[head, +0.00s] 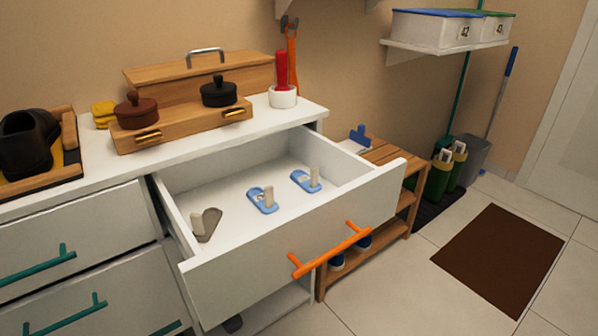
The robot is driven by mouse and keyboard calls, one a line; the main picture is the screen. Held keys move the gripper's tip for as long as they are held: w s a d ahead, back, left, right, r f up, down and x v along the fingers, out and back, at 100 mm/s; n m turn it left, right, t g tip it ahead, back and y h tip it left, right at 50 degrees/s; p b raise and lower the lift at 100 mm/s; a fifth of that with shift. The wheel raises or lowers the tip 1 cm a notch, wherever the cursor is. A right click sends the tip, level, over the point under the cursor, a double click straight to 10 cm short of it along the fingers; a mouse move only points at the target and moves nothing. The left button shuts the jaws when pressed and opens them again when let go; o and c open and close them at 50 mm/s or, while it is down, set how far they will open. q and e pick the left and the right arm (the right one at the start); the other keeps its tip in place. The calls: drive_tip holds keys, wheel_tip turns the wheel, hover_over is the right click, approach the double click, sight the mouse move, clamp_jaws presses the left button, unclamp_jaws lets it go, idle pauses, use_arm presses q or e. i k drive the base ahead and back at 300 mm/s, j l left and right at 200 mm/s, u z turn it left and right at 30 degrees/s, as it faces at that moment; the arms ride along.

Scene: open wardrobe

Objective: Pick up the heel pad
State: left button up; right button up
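An open white drawer (240,249) holds three small flat pads, each with an upright beige peg. A grey-brown pad (210,226) lies near the drawer's left wall. A blue pad (264,205) lies in the middle, and a second blue pad (306,187) lies to its right, farther back. I cannot tell for certain which of them is the heel pad. The pads are apart from one another. Neither of my grippers is in view.
An orange handle (332,252) sticks out from the drawer front. A wooden box (186,121) and black shoe (26,140) stand on the white cabinet top (103,178). A slatted wooden rack (388,150) stands right of the drawer. The floor around a brown mat (500,256) is clear.

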sight(310, 184)
drive_tip(key=i+l+u, duration=0.1)
drive_tip(key=l+u, duration=0.2)
drive_tip(key=l, duration=0.2)
drive_tip(key=l+u, duration=0.3)
drive_tip(key=l, duration=0.25)
drive_tip(key=i+l+u, duration=0.15)
drive_tip(key=l+u, duration=0.15)
drive_tip(key=l, duration=0.25)
drive_tip(key=i+l+u, duration=0.1)
drive_tip(key=l+u, duration=0.2)
drive_tip(key=l, duration=0.2)
drive_tip(key=i+l+u, duration=0.15)
drive_tip(key=l+u, duration=0.25)
drive_tip(key=l, duration=0.4)
drive_tip(key=l+u, duration=0.45)
drive_tip(key=l, duration=0.3)
